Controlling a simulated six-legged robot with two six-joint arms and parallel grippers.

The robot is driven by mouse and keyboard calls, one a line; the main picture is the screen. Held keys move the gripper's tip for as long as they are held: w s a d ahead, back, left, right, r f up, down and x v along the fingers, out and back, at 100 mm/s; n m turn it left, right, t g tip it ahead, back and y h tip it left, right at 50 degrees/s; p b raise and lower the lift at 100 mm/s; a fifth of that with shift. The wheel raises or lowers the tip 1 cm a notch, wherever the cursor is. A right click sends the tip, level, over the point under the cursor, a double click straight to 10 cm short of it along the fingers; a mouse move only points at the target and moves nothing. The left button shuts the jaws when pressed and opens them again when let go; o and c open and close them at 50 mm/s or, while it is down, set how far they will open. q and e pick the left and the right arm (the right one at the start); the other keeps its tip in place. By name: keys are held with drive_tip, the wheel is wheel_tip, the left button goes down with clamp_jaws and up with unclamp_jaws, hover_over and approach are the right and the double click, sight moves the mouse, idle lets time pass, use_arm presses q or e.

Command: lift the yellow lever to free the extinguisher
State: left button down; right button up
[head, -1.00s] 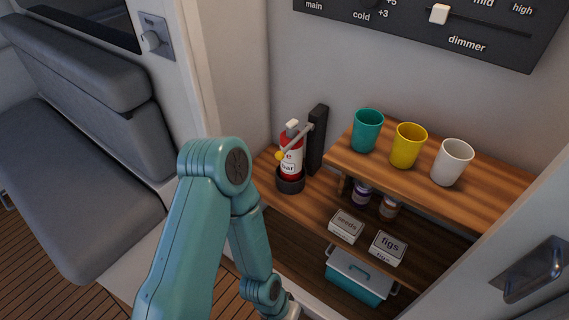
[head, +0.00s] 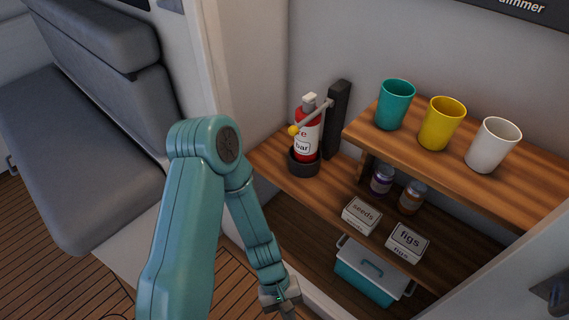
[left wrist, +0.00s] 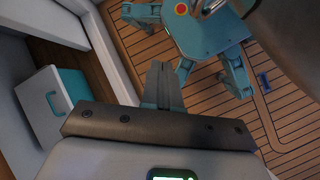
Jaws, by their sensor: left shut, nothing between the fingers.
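The red extinguisher (head: 308,127) stands upright in a dark round holder (head: 303,163) at the left end of the lower wooden shelf. The lever (head: 315,114), a thin grey bar with a yellow knob (head: 294,131), runs across the front of its upper part from a dark upright bracket (head: 338,118). My left gripper is at the bottom of the head view, below and in front of the shelf and well apart from the lever; its fingertips are cut off there. In the left wrist view its fingers (left wrist: 163,84) are together and empty. My right gripper is not in view.
Teal (head: 395,104), yellow (head: 441,124) and white (head: 493,146) cups stand on the upper shelf right of the extinguisher. Jars and two small boxes sit below, above a teal cooler (head: 366,276). A pale wall edge (head: 212,75) stands left of the shelf. A blue item (left wrist: 263,79) lies on the floor.

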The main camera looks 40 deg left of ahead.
use_arm(q)
drive_tip(key=w+f+n+t+h+b, duration=0.35)
drive_tip(key=w+n+h+b, duration=0.25)
drive_tip(key=w+n+b, duration=0.25)
drive_tip(key=w+a+r+n+t+h+b, duration=0.1)
drive_tip(key=w+a+r+n+t+b, duration=0.25)
drive_tip(key=w+t, duration=0.2)
drive_tip(key=w+a+r+n+t+h+b, duration=0.1)
drive_tip(key=w+a+r+n+t+b, duration=0.15)
drive_tip(key=w+a+t, duration=0.35)
drive_tip(key=w+a+r+n+t+y+b, duration=0.1)
drive_tip(key=a+r+n+t+y+b, duration=0.2)
drive_tip(key=a+t, duration=0.3)
drive_tip(key=w+a+r+n+t+y+b, duration=0.1)
drive_tip(key=a+r+n+t+y+b, duration=0.2)
drive_tip(key=a, duration=0.8)
wheel_tip(320, 180, up, 2)
drive_tip(key=n+t+y, duration=0.1)
drive_tip(key=t+y, duration=0.2)
drive_tip(key=shift+r+t, duration=0.2)
drive_tip(key=shift+t, duration=0.2)
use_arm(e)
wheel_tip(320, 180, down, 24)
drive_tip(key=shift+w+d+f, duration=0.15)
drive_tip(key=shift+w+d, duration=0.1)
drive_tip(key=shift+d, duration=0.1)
use_arm(q)
drive_tip(key=shift+w, duration=0.1)
